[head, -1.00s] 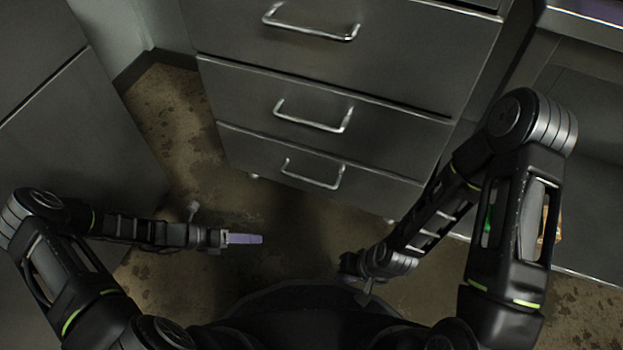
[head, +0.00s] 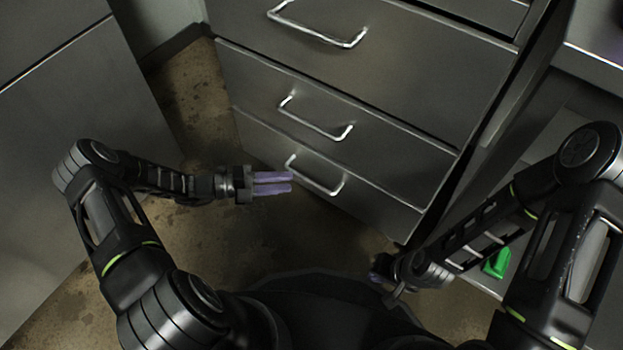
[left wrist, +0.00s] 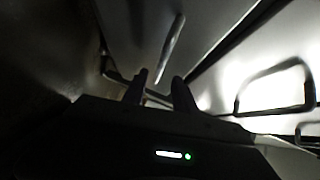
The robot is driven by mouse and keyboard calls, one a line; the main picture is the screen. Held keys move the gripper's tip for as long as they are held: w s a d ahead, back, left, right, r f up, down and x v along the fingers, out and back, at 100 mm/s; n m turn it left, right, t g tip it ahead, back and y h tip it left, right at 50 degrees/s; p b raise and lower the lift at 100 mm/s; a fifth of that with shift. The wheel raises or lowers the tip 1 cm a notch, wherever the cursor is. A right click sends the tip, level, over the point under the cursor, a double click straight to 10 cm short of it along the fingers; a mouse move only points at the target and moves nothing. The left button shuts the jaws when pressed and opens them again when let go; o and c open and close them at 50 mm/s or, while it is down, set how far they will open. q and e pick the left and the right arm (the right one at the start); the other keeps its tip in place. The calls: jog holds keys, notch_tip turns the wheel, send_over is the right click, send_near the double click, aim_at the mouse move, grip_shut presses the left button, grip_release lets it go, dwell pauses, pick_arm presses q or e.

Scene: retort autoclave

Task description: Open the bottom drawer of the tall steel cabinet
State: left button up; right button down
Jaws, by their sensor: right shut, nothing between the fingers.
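The tall steel cabinet (head: 340,75) stands ahead, with its drawer fronts flush. The bottom drawer (head: 385,205) is the lowest front, close above the floor, and has a bent metal bar handle (head: 318,180). My left gripper (head: 274,183) is open, its two pale purple fingers parallel with a gap between them. Its tips point at the left end of that handle and look just short of it; contact cannot be told. In the left wrist view the dark fingers (left wrist: 160,92) point towards metal bars. My right gripper (head: 378,275) is shut and empty, low near my base, its tips partly hidden.
The drawer above has a similar handle (head: 315,122). A grey cabinet (head: 75,130) stands at the left. A green object (head: 497,263) lies at the right, below a steel table (head: 600,60). Stained floor (head: 200,115) is clear between the cabinets.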

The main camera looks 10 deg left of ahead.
aim_at(309, 181)
pick_arm(q)
jog(key=x, duration=0.7)
jog(key=shift+w+d, duration=0.1)
jog(key=shift+d, duration=0.25)
grip_shut()
dwell(1.1)
